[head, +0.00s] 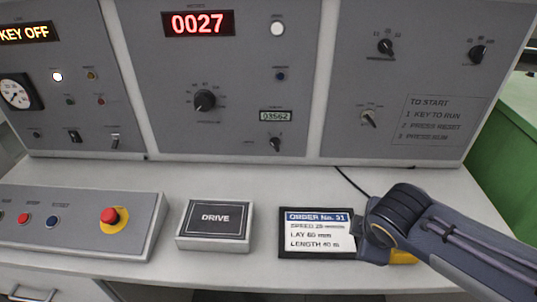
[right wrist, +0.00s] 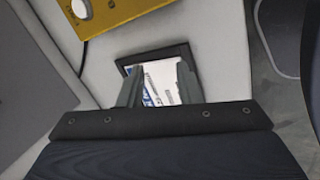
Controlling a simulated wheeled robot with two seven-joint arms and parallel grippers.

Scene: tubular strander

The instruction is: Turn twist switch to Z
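Several dark rotary knobs are on the grey upright panels in the head view: a large one (head: 205,100) in the middle, a small one (head: 275,144) below the green counter, and on the right panel one at upper left (head: 386,46), one at upper right (head: 477,54) and one at lower left (head: 370,118). Their labels are too small to tell which is the twist switch. My right gripper (head: 356,226) is over the right edge of the order card (head: 300,243), away from the panels. In the right wrist view its fingers (right wrist: 158,86) are apart and empty. My left gripper is not shown.
On the desk stand a DRIVE box (head: 215,218) and a control box with a red emergency button (head: 110,216). A yellow object (head: 402,258) is partly hidden under my right arm. A black cable (head: 350,182) crosses the desk. Desk space before the panels is mostly clear.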

